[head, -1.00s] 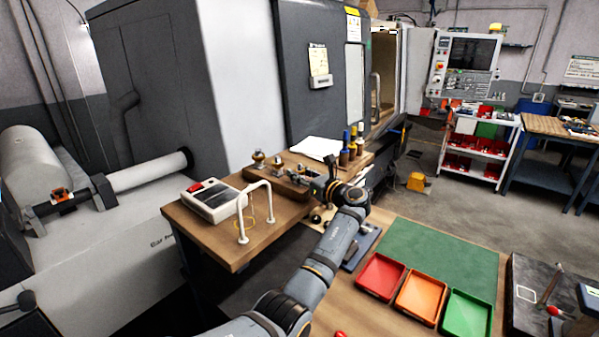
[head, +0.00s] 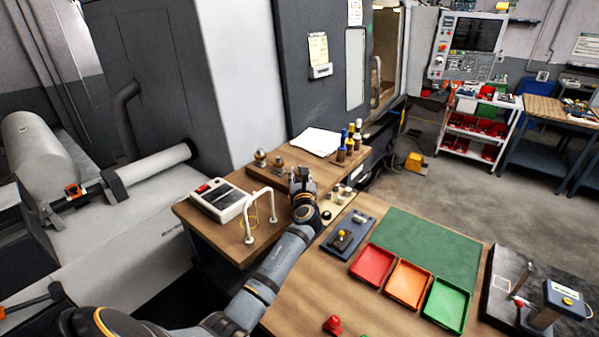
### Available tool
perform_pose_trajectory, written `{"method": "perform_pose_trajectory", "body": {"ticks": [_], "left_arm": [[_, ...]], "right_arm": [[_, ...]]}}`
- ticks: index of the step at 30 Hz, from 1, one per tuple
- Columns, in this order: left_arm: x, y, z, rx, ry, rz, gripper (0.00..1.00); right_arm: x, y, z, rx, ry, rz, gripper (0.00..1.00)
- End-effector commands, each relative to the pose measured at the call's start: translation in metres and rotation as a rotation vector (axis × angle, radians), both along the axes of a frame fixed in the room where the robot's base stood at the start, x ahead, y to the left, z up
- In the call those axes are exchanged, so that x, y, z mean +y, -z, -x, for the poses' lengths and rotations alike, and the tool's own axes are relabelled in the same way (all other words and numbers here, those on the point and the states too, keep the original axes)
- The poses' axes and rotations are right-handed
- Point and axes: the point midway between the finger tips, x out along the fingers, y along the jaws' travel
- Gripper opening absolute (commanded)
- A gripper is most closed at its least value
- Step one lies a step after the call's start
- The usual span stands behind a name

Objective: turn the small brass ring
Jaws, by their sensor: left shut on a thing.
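I cannot tell the small brass ring for certain among these pieces. My right gripper is not in view.
A white arched rail (head: 272,204) and a grey box with a red switch (head: 219,199) stand left of my arm. Red (head: 372,265), orange (head: 408,285) and green (head: 446,304) trays sit front right. The green mat (head: 430,245) is clear.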

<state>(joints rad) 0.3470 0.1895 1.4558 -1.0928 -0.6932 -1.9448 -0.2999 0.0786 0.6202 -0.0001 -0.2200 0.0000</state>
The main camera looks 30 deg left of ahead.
Motion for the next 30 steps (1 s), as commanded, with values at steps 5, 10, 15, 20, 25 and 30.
{"method": "perform_pose_trajectory", "body": {"ticks": [5,10,15,20,25,30], "left_arm": [[-0.0004,-0.0019,0.0002,-0.003,0.033,-0.002,0.00],[-0.0007,-0.0023,0.0001,-0.003,0.041,-0.002,0.00],[-0.0007,-0.0024,0.0001,-0.004,0.041,-0.003,0.00],[-0.0008,-0.0024,0.0000,-0.004,0.040,-0.003,0.39],[-0.0008,-0.0018,0.0001,-0.002,0.040,-0.002,0.56],[-0.0008,-0.0013,0.0001,-0.002,0.040,-0.002,0.56]], "right_arm": [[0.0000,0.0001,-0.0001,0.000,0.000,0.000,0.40],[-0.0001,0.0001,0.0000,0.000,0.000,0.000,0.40],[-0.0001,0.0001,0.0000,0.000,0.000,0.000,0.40],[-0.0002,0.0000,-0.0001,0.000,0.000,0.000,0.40],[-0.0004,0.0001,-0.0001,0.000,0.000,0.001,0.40],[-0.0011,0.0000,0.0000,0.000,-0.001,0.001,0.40]]}}
